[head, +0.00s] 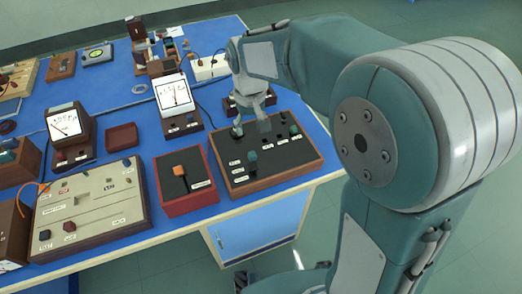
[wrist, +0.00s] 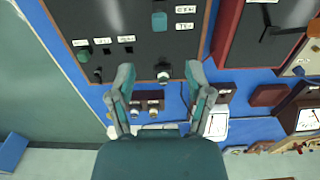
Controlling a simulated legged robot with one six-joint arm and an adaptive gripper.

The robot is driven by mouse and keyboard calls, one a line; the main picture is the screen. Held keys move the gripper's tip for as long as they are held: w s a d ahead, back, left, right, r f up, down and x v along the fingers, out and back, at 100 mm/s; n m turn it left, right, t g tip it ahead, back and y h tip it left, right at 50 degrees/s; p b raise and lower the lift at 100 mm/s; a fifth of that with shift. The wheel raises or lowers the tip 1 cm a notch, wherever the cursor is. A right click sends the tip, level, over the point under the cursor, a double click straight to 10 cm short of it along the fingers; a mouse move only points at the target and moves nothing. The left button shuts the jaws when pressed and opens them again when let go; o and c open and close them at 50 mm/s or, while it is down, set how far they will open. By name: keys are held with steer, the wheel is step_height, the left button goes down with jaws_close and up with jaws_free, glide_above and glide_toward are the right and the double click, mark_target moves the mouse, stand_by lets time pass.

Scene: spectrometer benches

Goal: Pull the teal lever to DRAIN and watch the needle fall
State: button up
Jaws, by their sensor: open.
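A black-faced panel in a wooden frame (head: 230,180) lies near the front edge of the blue bench. A teal knob (head: 252,156) stands on its front part, and a green knob (head: 293,130) at its right. In the wrist view the teal knob (wrist: 159,20) is at the top beside two labels, and the green knob (wrist: 83,56) is at left. My gripper (head: 250,128) is open over the panel's back part. In the wrist view its fingers (wrist: 160,78) are on either side of a dark knob with a pale base (wrist: 163,67); contact is unclear. Label text is too small to read surely.
A white-faced meter (head: 175,97) stands behind the panel, another (head: 65,122) farther left. A beige console (head: 90,208) is at front left. My arm covers the right side.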

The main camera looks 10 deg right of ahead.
mark_target(252, 153)
step_height(252, 153, down, 10)
steer(key=shift+w+f, duration=0.15)
steer(key=shift+f, duration=0.05)
steer(key=shift+d+f, duration=0.2)
steer(key=shift+f, duration=0.2)
steer(key=shift+a+f, duration=0.1)
steer(key=shift+a, duration=0.05)
steer(key=shift+a, duration=0.1)
jaws_close()
